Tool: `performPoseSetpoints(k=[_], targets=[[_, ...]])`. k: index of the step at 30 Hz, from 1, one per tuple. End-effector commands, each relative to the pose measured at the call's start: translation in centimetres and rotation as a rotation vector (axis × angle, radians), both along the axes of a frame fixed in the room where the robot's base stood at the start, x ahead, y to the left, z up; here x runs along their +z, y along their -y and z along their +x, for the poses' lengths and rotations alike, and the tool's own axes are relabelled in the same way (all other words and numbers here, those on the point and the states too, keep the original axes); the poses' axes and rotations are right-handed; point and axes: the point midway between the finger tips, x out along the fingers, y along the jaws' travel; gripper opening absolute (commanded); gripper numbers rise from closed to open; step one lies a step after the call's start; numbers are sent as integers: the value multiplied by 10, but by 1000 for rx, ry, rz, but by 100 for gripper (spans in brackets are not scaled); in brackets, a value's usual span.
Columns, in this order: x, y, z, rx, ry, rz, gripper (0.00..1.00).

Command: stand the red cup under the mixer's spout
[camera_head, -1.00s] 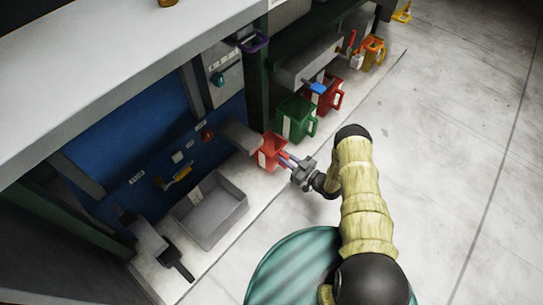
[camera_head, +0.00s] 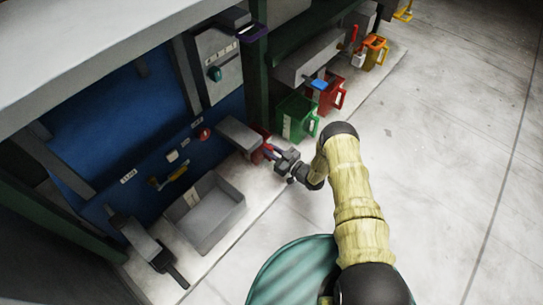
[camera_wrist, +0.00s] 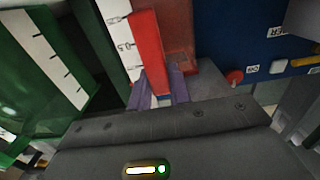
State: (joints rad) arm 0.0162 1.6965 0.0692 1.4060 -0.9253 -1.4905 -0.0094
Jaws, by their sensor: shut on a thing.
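The red cup (camera_head: 264,136) is in my gripper (camera_head: 271,151), beside and partly hidden by the grey box-like spout (camera_head: 240,137) that juts from the blue mixer panel. In the wrist view the red cup (camera_wrist: 147,48) stands just beyond the purple-grey fingers (camera_wrist: 160,88), with a white scale strip on its side. The fingers are shut on its red upright part, which looks like the handle. The cup looks about upright. Its base is hidden, so I cannot tell whether it touches the surface or is fully under the spout.
A green jug (camera_head: 296,118) stands close to the right of the cup; it also fills the left of the wrist view (camera_wrist: 40,75). Another red jug (camera_head: 329,95) and an orange jug (camera_head: 374,52) stand farther back. A grey tray (camera_head: 205,225) lies left. Open floor is at right.

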Motion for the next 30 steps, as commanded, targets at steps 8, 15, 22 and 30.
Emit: performPoseSetpoints(k=[8, 15, 22, 30], targets=[[-13, -1, 1, 2, 3, 3, 0], [-16, -1, 0, 2, 3, 3, 0], [-16, -1, 0, 2, 3, 2, 41], [-14, -1, 0, 2, 3, 2, 41]])
